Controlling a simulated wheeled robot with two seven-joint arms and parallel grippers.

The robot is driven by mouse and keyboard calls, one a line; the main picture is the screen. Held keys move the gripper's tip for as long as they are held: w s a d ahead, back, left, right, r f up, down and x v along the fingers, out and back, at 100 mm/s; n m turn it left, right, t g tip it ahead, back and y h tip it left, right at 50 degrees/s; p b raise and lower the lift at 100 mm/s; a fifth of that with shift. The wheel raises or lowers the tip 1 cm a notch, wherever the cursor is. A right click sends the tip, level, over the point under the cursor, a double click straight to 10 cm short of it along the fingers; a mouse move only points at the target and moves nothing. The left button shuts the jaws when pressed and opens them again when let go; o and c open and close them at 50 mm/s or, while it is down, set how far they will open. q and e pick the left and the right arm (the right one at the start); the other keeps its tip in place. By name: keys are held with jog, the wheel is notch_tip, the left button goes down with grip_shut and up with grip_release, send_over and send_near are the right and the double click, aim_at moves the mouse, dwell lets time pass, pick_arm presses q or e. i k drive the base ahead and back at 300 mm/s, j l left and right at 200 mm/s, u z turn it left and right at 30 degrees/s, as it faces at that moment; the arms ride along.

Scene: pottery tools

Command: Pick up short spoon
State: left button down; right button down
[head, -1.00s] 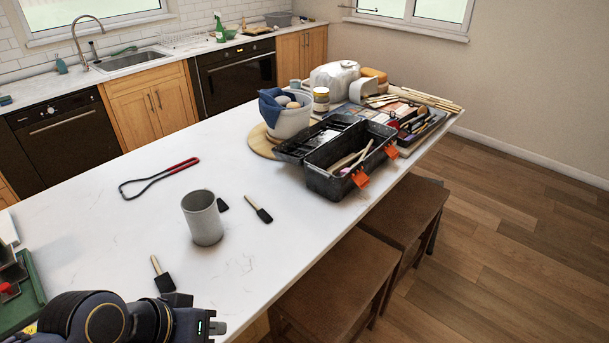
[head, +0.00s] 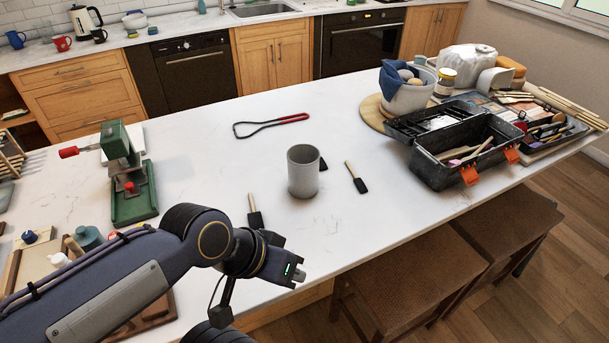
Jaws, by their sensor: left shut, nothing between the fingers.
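I cannot clearly pick out the short spoon. Several spoon-like and stick-like tools lie in a dark tray (head: 577,134) at the far right end of the table, too small to tell apart. Small tools with dark flat heads and pale handles lie near the grey cup (head: 303,172): one (head: 357,178) to its right and one (head: 255,212) to its lower left. A third dark head shows partly behind the cup. My left gripper (head: 299,275) is shut and empty near the table's front edge, below the cup and far from the tray. My right gripper is out of view.
An open black toolbox (head: 440,172) with orange latches stands right of the cup, and a white pot (head: 408,95) with blue cloth behind it. A red-handled wire loop tool (head: 272,124) lies behind the cup. A green press (head: 132,205) stands left. Brown stools (head: 510,222) stand in front.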

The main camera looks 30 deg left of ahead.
aim_at(489, 140)
jog(key=l+u, duration=0.1)
jog(key=l, duration=0.7)
jog(key=i+l+u, duration=0.1)
jog(key=l, duration=0.3)
jog(key=i+l+u, duration=0.1)
jog(key=i+l, duration=0.15)
jog(key=l, duration=0.15)
jog(key=i+l, duration=0.15)
jog(key=l, duration=0.25)
jog(key=i+l+u, duration=0.15)
jog(key=l, duration=0.25)
jog(key=i+l+u, duration=0.1)
jog(key=l, duration=0.3)
jog(key=i+l+u, duration=0.4)
jog(key=i+l, duration=0.95)
jog(key=i, duration=0.05)
